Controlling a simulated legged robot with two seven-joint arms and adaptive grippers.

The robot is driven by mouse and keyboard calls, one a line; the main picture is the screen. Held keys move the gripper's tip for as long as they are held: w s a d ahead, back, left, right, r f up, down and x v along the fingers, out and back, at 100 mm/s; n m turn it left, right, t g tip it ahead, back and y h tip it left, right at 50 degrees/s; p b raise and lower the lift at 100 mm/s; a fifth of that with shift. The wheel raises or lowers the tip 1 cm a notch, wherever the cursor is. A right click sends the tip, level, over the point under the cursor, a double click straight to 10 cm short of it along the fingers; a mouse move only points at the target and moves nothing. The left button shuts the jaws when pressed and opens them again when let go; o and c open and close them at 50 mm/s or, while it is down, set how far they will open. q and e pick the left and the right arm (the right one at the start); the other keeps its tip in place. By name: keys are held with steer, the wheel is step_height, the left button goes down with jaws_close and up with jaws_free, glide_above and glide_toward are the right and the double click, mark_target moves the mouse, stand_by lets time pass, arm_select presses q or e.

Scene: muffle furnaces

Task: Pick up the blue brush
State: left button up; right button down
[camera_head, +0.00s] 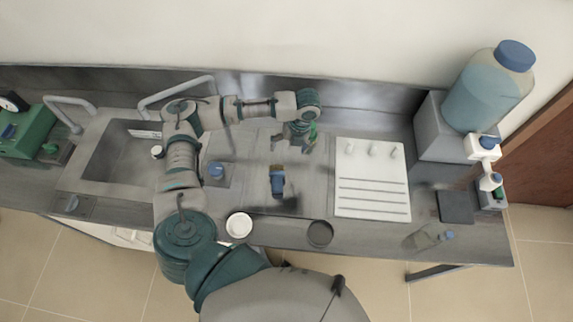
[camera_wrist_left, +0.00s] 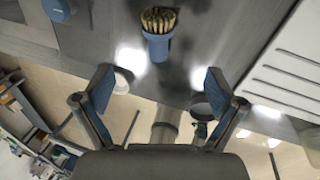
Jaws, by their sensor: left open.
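The blue brush (camera_head: 278,186) lies on the grey counter, with its tan bristles toward the back and its blue handle toward the front. In the left wrist view the brush (camera_wrist_left: 157,44) shows at the top centre, bristles up, beyond my fingertips and midway between them. My left gripper (camera_head: 295,146) hangs over the counter a little behind the brush, and it does not touch the brush. In the left wrist view the left gripper (camera_wrist_left: 154,82) is open and empty, its two blue-padded fingers spread wide. My right gripper shows in neither view.
A white ribbed board (camera_head: 373,205) lies right of the brush. A white dish (camera_head: 239,226) and a dark round dish (camera_head: 320,233) sit near the front edge. A sink (camera_head: 115,160) is at left. A blue-capped jug (camera_head: 490,88) stands at right.

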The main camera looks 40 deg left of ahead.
arm_select(q)
steer(key=f, duration=0.2)
glide_above(278, 167)
steer(key=d, duration=0.2)
steer(key=x, duration=0.4)
steer(key=shift+w+d+f, duration=0.3)
steer(key=shift+w+f, duration=0.05)
steer(key=shift+f, duration=0.15)
steer(key=x, duration=0.3)
steer(key=shift+w+f+p, duration=0.25)
steer(key=shift+p, duration=0.1)
steer(key=shift+a+f, duration=0.2)
steer(key=shift+f, duration=0.5)
steer(key=shift+a+f, duration=0.15)
steer(key=shift+f, duration=0.15)
steer(key=x, duration=0.3)
steer(key=shift+a+f+p, duration=0.15)
steer(key=shift+f+p, duration=0.15)
steer(key=shift+p, duration=0.05)
steer(key=shift+f, duration=0.4)
steer(key=c, duration=1.4)
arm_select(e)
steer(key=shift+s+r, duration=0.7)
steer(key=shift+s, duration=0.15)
